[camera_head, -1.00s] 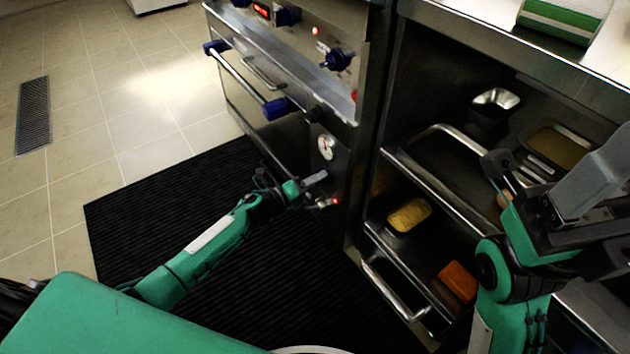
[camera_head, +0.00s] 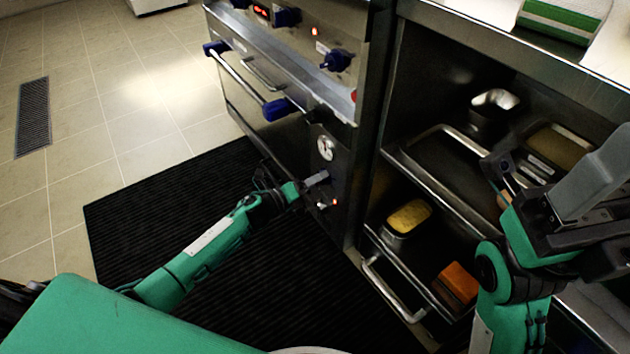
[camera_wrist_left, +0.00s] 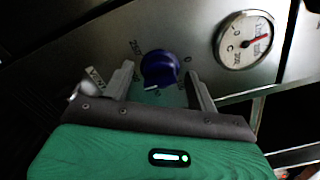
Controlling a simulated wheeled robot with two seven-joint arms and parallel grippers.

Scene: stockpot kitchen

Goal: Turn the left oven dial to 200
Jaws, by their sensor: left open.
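A blue dial (camera_wrist_left: 159,69) with a white mark at its lower edge sits on the steel oven panel (camera_wrist_left: 200,20), with printed numbers around it. My left gripper (camera_wrist_left: 164,82) is open, its two fingers on either side of the dial in the left wrist view. Contact between fingers and dial cannot be told. In the head view the left gripper (camera_head: 318,190) is at the lower oven panel and hides the dial. My right gripper (camera_head: 502,178) is at the right, in front of the open shelves; its jaw gap is unclear.
A round gauge (camera_wrist_left: 244,40) with a red needle is right of the dial; it also shows in the head view (camera_head: 326,148). Blue knobs (camera_head: 336,60) and a bar handle (camera_head: 238,80) are higher on the oven. Shelves hold pans, including a yellow-filled one (camera_head: 410,215).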

